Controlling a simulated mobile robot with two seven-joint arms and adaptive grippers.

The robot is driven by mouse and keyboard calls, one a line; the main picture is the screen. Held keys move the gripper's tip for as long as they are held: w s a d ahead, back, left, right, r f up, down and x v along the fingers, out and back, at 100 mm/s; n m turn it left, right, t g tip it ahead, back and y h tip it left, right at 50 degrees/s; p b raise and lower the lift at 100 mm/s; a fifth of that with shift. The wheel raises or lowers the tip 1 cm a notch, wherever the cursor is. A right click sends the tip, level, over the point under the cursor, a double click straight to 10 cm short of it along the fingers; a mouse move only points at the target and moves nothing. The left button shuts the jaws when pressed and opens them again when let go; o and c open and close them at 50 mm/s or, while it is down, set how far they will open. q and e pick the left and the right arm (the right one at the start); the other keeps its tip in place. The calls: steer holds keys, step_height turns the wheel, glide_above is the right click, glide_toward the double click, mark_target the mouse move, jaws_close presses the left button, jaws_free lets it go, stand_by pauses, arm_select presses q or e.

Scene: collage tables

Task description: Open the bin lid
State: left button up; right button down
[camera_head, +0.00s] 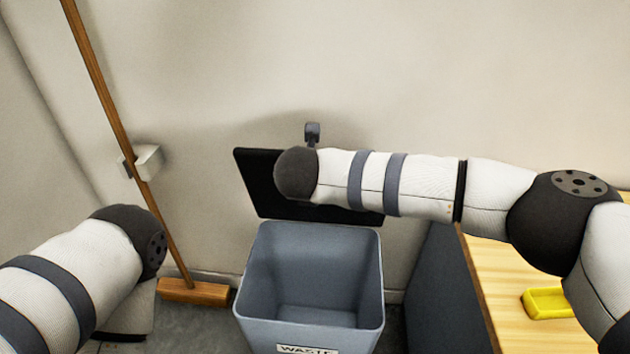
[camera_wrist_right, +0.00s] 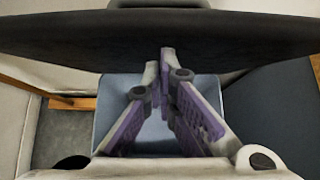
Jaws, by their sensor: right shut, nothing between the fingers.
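The grey bin (camera_head: 258,285) stands open on the floor against the wall, with a "WASTE" label on its front. Its black lid (camera_head: 262,185) is raised behind the opening, tilted up near the wall. My right arm crosses in front of the lid and hides part of it; the right gripper does not show in the head view. In the right wrist view my right gripper (camera_wrist_right: 162,62) is shut and empty, its tips close to the dark lid (camera_wrist_right: 90,38). I cannot tell whether they touch. The bin (camera_wrist_right: 117,88) shows below the fingers. My left gripper is out of view.
A broom (camera_head: 122,128) leans in a wall holder (camera_head: 148,161) left of the bin. A wooden table (camera_head: 500,290) with a yellow tray (camera_head: 545,303) stands at the right. A small grey fitting (camera_head: 312,130) shows above the lid.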

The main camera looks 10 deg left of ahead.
steer(key=shift+s, duration=0.1)
